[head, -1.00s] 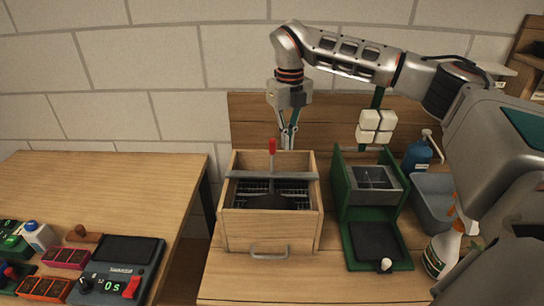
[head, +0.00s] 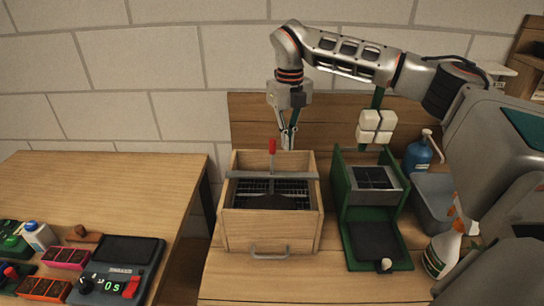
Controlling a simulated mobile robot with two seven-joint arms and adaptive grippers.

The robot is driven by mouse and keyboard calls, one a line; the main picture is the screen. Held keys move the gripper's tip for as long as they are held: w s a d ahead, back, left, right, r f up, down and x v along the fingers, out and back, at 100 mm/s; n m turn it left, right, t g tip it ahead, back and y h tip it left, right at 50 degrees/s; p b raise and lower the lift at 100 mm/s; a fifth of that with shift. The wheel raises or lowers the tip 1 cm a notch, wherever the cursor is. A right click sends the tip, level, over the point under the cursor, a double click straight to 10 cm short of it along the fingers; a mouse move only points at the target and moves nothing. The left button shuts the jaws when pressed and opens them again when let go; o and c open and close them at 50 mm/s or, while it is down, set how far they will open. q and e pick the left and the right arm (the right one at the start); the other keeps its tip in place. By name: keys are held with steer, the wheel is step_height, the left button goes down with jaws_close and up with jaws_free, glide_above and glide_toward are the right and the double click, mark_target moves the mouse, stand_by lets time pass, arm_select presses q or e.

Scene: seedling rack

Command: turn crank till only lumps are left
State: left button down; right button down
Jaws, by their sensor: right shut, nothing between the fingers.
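The wooden sieve box (head: 270,230) stands on the right-hand bench, with a metal handle on its front drawer. A grey bar crosses its top, and the crank's red knob (head: 272,146) stands up above the bar. Inside, a dark mesh (head: 285,187) shows with dark material (head: 270,202) towards the front; lumps are too small to tell apart. My right gripper (head: 288,146) points down just behind the box, close to the right of the red knob. Its fingers are shut and empty; whether they touch the knob I cannot tell. My left gripper is not in view.
A green press (head: 352,235) with white blocks stands right of the box. Beyond it are a grey bin (head: 434,200), a blue pump bottle (head: 418,153) and a spray bottle (head: 440,252). The left table (head: 120,190) holds a scale (head: 120,270) and small trays; its back is clear.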

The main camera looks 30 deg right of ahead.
step_height(320, 180, down, 3)
steer(key=shift+f, duration=0.15)
stand_by(0.6)
stand_by(0.3)
